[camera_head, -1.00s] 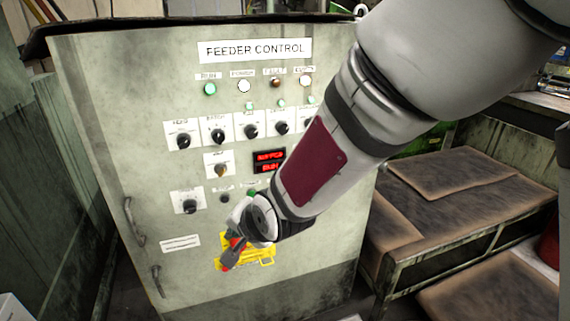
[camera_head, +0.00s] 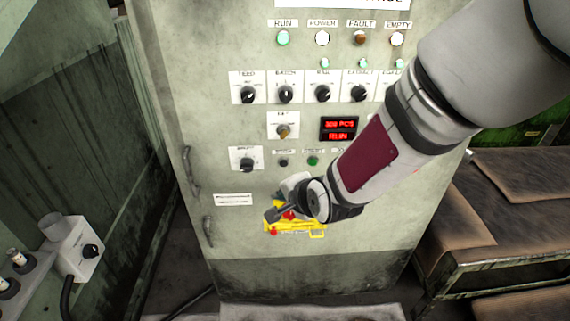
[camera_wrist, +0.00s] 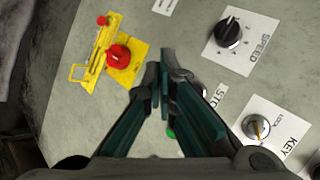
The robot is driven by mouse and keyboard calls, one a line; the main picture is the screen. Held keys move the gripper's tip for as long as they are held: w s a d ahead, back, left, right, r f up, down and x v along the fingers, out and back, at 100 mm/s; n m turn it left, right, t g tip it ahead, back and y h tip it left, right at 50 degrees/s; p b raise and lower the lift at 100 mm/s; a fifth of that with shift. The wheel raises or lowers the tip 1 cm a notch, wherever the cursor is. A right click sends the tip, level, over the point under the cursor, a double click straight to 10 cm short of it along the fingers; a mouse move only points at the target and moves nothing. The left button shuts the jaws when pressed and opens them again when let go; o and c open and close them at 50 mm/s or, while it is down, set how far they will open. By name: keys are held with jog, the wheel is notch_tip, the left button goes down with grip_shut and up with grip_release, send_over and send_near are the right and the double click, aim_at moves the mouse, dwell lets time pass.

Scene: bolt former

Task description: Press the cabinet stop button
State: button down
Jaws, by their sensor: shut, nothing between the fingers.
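The grey cabinet (camera_head: 185,90) fills the middle of the head view, with a control panel on its front. A small black button (camera_head: 283,162) sits beside a green button (camera_head: 313,161) below the red display. In the wrist view a label starting "STO" (camera_wrist: 214,96) shows right of the fingers. My gripper (camera_head: 274,213) is shut and empty, in front of the cabinet near the yellow plate. In the wrist view my gripper (camera_wrist: 164,62) points between that plate and the speed knob.
The yellow plate (camera_head: 305,227) carries a red knob (camera_wrist: 118,57), close left of the fingers in the wrist view. The speed knob (camera_wrist: 229,32) and key switch (camera_wrist: 257,127) protrude at right. Brown-topped bins (camera_head: 520,210) stand right of the cabinet. A small box (camera_head: 78,248) is at lower left.

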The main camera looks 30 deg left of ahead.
jog(key=shift+w+a+b, duration=0.3)
jog(key=shift+w+a, duration=0.4)
jog(key=shift+w, duration=0.4)
jog(key=shift+w+a+b, duration=0.3)
jog(key=shift+w+a, duration=0.35)
jog(key=shift+w, duration=0.45)
jog(key=shift+w+a+b, duration=0.3)
jog(key=shift+w+a, duration=0.4)
jog(key=shift+w, duration=0.5)
jog(key=shift+w+a, duration=0.2)
jog(key=shift+w, duration=0.05)
jog(key=shift+w+a+b, duration=0.25)
jog(key=shift+w+b, duration=0.15)
jog(key=shift+s+d, duration=0.45)
jog(key=shift+s, duration=0.3)
jog(key=shift+s+d+p, duration=0.2)
jog(key=shift+s+d, duration=0.25)
jog(key=shift+s, duration=0.25)
jog(key=shift+s+d+p, duration=0.15)
jog(key=shift+s+d, duration=0.3)
jog(key=shift+s, duration=0.25)
jog(key=shift+s+d+p, duration=0.2)
jog(key=shift+s+d, duration=0.25)
jog(key=shift+s, duration=0.25)
